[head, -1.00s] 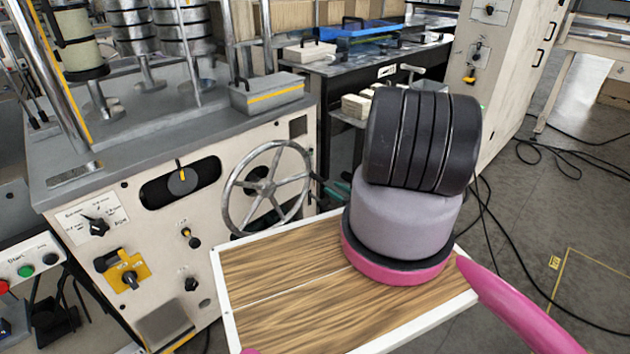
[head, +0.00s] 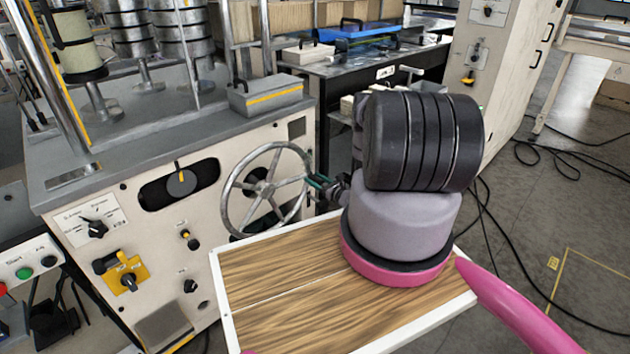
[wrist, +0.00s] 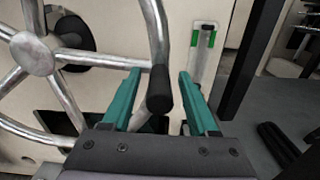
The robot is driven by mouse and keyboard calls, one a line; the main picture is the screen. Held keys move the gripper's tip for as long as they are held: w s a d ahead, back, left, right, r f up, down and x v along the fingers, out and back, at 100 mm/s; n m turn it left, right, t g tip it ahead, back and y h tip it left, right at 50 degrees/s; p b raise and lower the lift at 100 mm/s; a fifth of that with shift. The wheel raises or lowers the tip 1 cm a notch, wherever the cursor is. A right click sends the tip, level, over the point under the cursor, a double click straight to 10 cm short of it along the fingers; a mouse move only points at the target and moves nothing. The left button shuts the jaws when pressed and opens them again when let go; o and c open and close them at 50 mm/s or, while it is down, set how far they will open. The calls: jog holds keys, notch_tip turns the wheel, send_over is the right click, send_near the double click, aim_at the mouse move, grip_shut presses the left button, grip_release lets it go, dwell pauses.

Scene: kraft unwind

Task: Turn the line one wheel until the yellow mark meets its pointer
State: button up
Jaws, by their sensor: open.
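The wheel (head: 265,188) is a metal handwheel with several spokes on the cream front panel. It fills the left of the wrist view (wrist: 35,55). Its black handle (wrist: 159,90) stands out near the rim. My gripper (wrist: 160,74) is open, with a green finger on each side of the handle; I cannot tell whether either finger touches it. In the head view, my gripper (head: 318,182) is at the wheel's right rim. A yellow mark (head: 178,165) shows at the top of a dark round dial in an oval window.
A grey box with a yellow stripe (head: 266,95) lies on the machine top (head: 150,130) above the wheel. Selector knobs and a yellow switch plate (head: 127,277) are on the panel at left. A dark table (head: 375,70) stands behind. Cables cross the floor at right.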

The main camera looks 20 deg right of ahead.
grip_shut()
dwell(1.3)
